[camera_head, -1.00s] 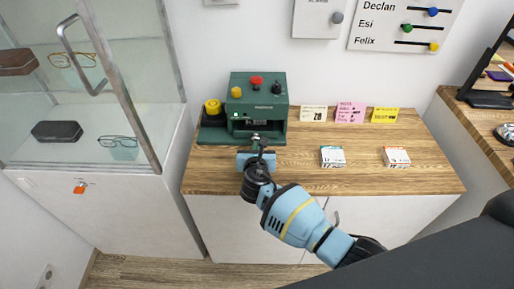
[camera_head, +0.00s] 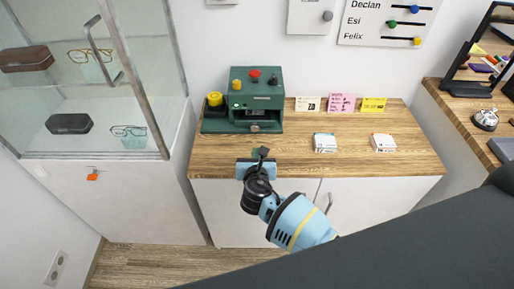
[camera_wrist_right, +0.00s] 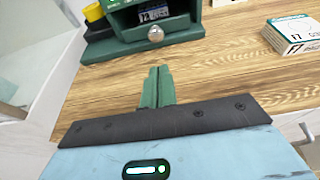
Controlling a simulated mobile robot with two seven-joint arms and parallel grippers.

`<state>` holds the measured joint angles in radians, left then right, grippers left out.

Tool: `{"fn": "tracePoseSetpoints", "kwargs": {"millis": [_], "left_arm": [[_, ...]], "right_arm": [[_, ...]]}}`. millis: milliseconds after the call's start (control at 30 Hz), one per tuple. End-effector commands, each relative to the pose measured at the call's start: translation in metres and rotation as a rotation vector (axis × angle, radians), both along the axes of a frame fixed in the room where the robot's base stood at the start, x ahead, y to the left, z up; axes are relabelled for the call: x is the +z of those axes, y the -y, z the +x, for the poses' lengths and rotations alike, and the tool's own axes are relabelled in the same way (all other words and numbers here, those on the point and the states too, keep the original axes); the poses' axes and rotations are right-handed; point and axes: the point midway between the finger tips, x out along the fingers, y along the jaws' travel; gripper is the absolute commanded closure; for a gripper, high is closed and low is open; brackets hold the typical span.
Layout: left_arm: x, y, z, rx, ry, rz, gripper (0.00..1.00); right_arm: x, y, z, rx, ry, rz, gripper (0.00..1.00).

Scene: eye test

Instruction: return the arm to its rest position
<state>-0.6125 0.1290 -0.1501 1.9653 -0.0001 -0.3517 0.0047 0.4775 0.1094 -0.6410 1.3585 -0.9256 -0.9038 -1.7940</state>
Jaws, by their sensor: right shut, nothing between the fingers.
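My right gripper (camera_head: 262,153) is at the front edge of the wooden counter (camera_head: 300,160) in the head view, reaching in from the lower right. In the right wrist view its two green fingers (camera_wrist_right: 157,88) are together with nothing between them. The green machine (camera_head: 256,100) stands beyond the gripper at the back of the counter, apart from it. Its lower front with a round knob (camera_wrist_right: 155,34) shows in the wrist view. My left gripper is not in view.
Two small boxes, one teal-topped (camera_head: 325,142) and one orange-topped (camera_head: 383,142), lie on the counter's right half. A glass cabinet (camera_head: 150,60) stands to the left. A side table with a bell (camera_head: 485,120) is at the right. Floor (camera_head: 150,265) is clear below.

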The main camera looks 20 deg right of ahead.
Motion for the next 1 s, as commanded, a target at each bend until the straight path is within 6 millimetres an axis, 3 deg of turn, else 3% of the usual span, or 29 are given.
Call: {"fn": "tracePoseSetpoints", "kwargs": {"millis": [200,667,833,1000], "left_arm": [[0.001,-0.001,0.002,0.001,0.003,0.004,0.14],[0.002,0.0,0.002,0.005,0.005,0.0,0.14],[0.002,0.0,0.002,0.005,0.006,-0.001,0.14],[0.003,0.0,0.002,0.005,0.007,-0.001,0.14]], "right_arm": [[0.006,-0.006,-0.02,0.0,-0.001,-0.001,1.0],[0.003,-0.007,-0.025,-0.002,-0.007,0.013,1.0],[-0.033,-0.008,-0.057,-0.045,-0.05,0.263,1.0],[-0.088,-0.008,-0.124,-0.212,-0.12,0.796,1.0]]}}
